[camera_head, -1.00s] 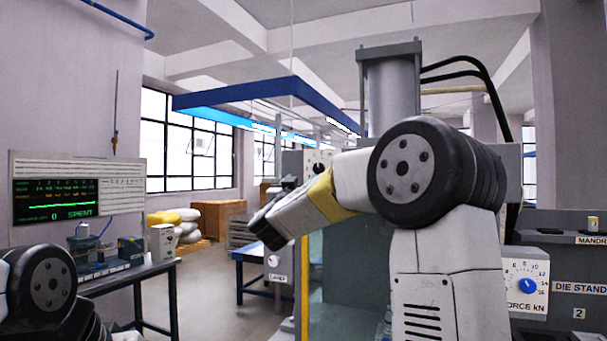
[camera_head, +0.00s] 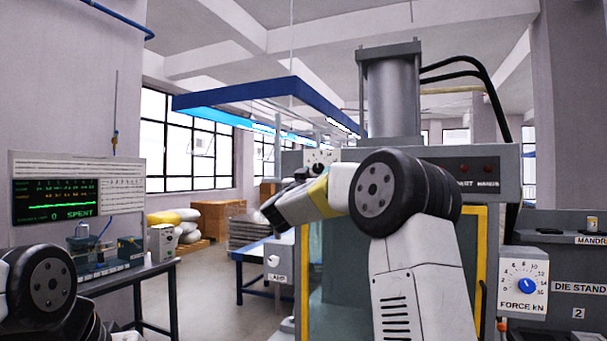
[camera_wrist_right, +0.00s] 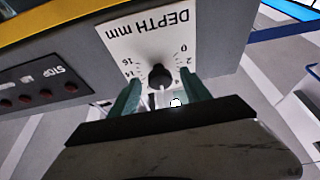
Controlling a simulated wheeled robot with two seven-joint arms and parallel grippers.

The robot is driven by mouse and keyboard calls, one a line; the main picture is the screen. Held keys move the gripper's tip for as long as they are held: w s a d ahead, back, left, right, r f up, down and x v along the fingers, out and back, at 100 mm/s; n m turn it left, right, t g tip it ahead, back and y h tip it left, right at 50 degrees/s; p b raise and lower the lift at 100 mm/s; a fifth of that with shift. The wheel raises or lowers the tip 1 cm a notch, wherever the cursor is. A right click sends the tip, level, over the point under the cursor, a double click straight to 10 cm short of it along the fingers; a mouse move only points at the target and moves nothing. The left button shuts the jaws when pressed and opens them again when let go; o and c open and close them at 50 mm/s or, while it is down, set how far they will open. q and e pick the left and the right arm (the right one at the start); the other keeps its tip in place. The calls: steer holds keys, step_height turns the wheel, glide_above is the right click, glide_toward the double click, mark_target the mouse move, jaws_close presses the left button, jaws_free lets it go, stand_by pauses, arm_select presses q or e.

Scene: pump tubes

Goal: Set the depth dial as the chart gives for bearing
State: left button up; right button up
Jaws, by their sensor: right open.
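The depth dial shows in the right wrist view as a black knob (camera_wrist_right: 160,75) on a white plate (camera_wrist_right: 148,38) marked DEPTH mm. The plate appears upside down there; 0, 2, 14 and 16 are readable, the lower numbers are hidden, and the knob's setting is unclear. My right gripper (camera_wrist_right: 160,84) is open, its two green fingers on either side of the knob with gaps showing. In the head view the dial plate (camera_head: 321,157) is small, on the press's upper front, with my right arm just below it. My left gripper is out of view. I see no readable chart for bearing.
The press (camera_head: 394,92) stands ahead. A blue FORCE kN dial (camera_head: 526,286) is at the right by the die stand. A display panel (camera_head: 77,188) reading SPENT stands at the left above a bench. A STOP button panel (camera_wrist_right: 45,88) is beside the depth plate.

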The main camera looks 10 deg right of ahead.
jaws_close()
steer(key=shift+m, duration=0.5)
steer(key=m+g+h, duration=0.1)
steer(key=m, duration=0.1)
steer(key=m+g, duration=0.1)
steer(key=m, duration=0.1)
steer(key=m+g+h, duration=0.1)
steer(key=m, duration=0.1)
steer(key=shift+w+a+m+h, duration=0.2)
steer(key=shift+a+m+h, duration=0.1)
steer(key=shift+m, duration=0.1)
steer(key=m+g, duration=0.1)
steer(key=m, duration=0.2)
steer(key=m+g+h, duration=0.1)
steer(key=m, duration=0.1)
steer(key=shift+w+a+r+m+g, duration=0.1)
steer(key=shift+r+m+g, duration=0.05)
steer(key=shift+m+g, duration=0.2)
steer(key=m+g, duration=0.1)
steer(key=m, duration=0.1)
steer(key=m+g, duration=0.1)
steer(key=m, duration=0.2)
steer(key=shift+a+r, duration=0.1)
steer(key=shift+r, duration=0.05)
steer(key=shift+r+m+g+y, duration=0.1)
steer(key=shift+m+g+y, duration=0.2)
steer(key=shift+m, duration=0.65)
steer(key=shift+r+m+g+y, duration=0.1)
steer(key=shift+m+g+y, duration=0.2)
steer(key=shift+m, duration=0.6)
